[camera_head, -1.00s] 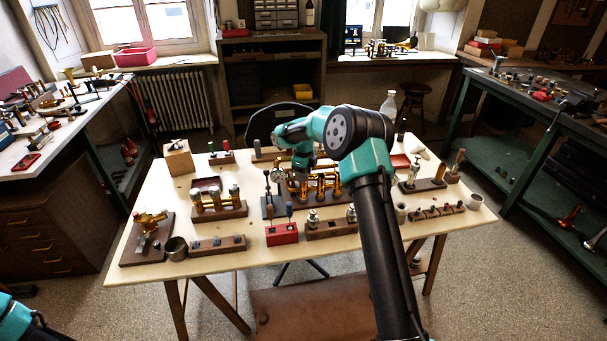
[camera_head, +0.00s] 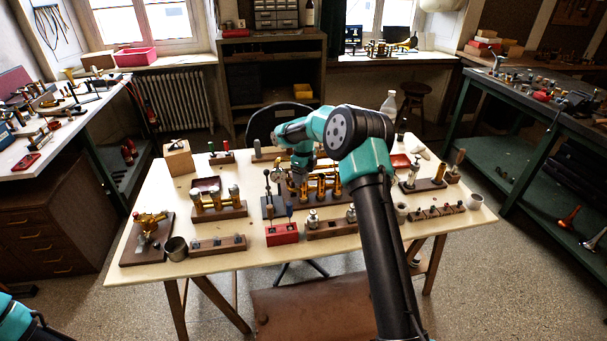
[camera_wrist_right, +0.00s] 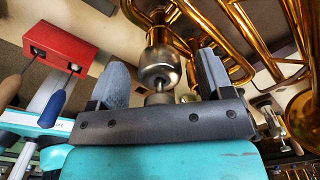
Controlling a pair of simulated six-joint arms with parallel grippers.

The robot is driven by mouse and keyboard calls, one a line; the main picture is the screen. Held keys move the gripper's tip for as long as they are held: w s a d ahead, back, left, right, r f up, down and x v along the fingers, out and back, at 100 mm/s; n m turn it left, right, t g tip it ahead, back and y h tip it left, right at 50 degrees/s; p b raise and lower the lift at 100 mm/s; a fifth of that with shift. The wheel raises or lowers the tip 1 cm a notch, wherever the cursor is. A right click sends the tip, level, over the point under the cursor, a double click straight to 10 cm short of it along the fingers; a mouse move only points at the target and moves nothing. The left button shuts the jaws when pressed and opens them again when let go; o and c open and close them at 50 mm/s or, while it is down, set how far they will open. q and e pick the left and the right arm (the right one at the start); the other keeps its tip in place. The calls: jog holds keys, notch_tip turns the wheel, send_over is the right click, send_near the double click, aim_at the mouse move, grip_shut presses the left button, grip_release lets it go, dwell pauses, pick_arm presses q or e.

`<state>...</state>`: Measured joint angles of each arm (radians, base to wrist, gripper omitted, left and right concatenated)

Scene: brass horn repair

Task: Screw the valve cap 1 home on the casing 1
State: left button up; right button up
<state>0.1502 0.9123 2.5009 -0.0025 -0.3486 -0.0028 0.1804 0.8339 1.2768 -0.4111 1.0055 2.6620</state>
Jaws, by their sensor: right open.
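The brass horn (camera_head: 322,188) stands on a dark base in the middle of the bench, partly hidden by my right arm. In the right wrist view, a rounded silver valve cap (camera_wrist_right: 160,68) sits at the end of a brass casing (camera_wrist_right: 159,36), with a small stem on the near side. I cannot tell how far the cap is screwed on. My right gripper (camera_wrist_right: 163,78) is open, its two grey fingers on either side of the cap with visible gaps. It also shows over the horn in the head view (camera_head: 302,174). My left gripper is not in view.
A red block (camera_head: 282,234) stands in front of the horn. A wooden rack (camera_head: 218,245), a metal cup (camera_head: 176,248) and a brass part (camera_head: 150,222) are at the left. Racks with small parts fill the right. Brass tubing (camera_wrist_right: 240,40) runs close beside the right finger.

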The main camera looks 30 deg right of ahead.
notch_tip(320, 180, up, 17)
jog(key=shift+r, duration=0.15)
dwell(0.5)
jog(key=shift+c, duration=0.4)
jog(key=n, duration=0.7)
jog(key=shift+s+d+n, duration=0.1)
jog(key=shift+d+n, duration=0.2)
notch_tip(320, 180, down, 17)
jog(key=shift+f, duration=0.15)
dwell(0.5)
jog(key=shift+c, duration=0.5)
